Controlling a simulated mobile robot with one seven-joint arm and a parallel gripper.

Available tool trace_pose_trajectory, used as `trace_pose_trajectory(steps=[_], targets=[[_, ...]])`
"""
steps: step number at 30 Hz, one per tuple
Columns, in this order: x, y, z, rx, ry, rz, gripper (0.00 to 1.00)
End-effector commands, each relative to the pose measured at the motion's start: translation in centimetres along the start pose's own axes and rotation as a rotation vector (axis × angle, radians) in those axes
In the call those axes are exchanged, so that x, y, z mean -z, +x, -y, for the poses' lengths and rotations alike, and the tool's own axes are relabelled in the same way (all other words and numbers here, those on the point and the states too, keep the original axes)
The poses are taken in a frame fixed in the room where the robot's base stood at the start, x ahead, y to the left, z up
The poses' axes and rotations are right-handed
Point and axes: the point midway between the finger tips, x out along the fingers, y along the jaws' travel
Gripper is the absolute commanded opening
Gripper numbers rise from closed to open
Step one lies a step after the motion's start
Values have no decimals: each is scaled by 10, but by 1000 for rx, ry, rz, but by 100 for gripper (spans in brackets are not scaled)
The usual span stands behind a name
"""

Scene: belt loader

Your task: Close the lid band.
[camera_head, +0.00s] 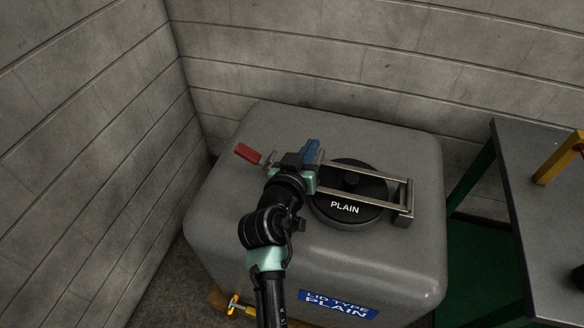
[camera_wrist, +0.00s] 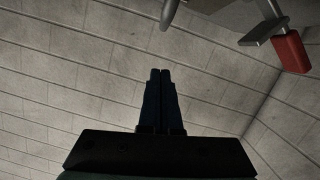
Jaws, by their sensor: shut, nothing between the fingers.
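A round black lid (camera_head: 349,177) marked PLAIN sits on top of a grey tank (camera_head: 400,262). The metal lid band (camera_head: 375,175) shows as two bars beside and across the lid, joined at a bracket on the right. A lever with a red grip (camera_head: 247,153) sticks out to the left of my gripper; the red grip also shows at upper right in the wrist view (camera_wrist: 290,50). My gripper (camera_head: 312,148) is above the tank, between the red grip and the lid. Its fingers (camera_wrist: 160,74) are shut and empty. My arm hides the band's left end and where the lever joins.
Block walls (camera_head: 95,130) stand close on the left and behind the tank. A grey table (camera_head: 535,200) with a yellow frame (camera_head: 557,158) is at the right. A yellow-handled part (camera_head: 237,305) is low at the tank's front left. A blue label (camera_head: 338,304) reads LID TYPE PLAIN.

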Motion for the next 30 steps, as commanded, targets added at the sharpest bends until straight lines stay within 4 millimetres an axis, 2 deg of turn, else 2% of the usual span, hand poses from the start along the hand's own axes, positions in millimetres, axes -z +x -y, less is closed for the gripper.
trace_pose_trajectory(steps=[1,3,12,18,23,26,29,30], targets=[[-6,-13,2,4,-3,6,0],[-5,-28,3,6,-2,4,0],[-6,-80,2,5,-2,4,0],[-5,-96,1,3,-1,4,0],[-3,-97,1,4,2,0,0],[20,-96,-2,12,28,-36,0],[71,-97,-12,34,85,-123,0],[98,-99,-17,46,111,-171,0]])
